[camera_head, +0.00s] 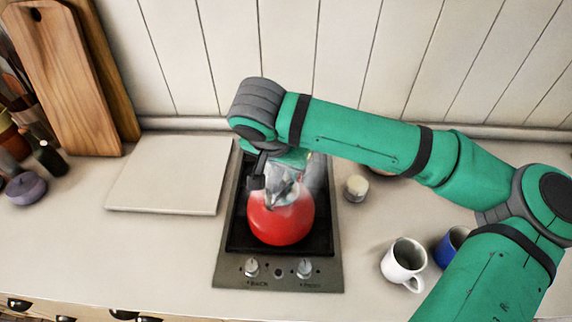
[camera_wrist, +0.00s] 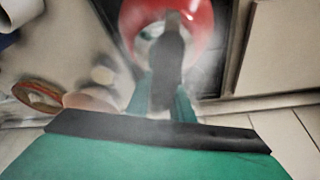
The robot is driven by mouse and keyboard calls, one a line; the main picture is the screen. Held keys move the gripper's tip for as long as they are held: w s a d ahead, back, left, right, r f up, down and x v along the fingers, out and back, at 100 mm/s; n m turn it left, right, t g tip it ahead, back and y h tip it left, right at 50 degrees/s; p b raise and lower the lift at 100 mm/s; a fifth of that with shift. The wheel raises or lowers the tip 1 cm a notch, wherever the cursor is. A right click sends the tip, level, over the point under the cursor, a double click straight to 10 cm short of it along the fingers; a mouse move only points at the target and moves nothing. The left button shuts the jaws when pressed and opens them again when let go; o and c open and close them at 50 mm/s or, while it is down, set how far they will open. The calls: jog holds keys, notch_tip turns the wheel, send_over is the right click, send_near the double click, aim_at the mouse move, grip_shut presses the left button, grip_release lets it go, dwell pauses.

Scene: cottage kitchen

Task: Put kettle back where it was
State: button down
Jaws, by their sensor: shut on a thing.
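The red kettle (camera_head: 281,221) is on or just over the front part of the black cooktop (camera_head: 318,236); I cannot tell if its base touches. Whitish haze like steam blurs its top. My gripper (camera_head: 272,180) is at the top of the kettle, shut on it, seemingly at its dark handle. The wrist view shows the red kettle body (camera_wrist: 197,22) at the top, with the dark handle (camera_wrist: 167,60) in front of it between the green fingers (camera_wrist: 163,100). The exact grip is blurred by haze.
A white mug (camera_head: 403,262) and a blue mug (camera_head: 450,246) stand right of the cooktop. A small pale jar (camera_head: 356,188) is close to its right edge. A flat pale board (camera_head: 170,175) lies left. Wooden cutting boards (camera_head: 70,80) lean against the wall. The front left counter is clear.

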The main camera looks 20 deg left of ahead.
jog(key=shift+f, duration=0.1)
jog(key=c, duration=1.6)
grip_release()
jog(key=shift+f, duration=0.1)
jog(key=shift+o, duration=0.2)
jog(key=v, duration=1.2)
jog(key=shift+r, duration=0.25)
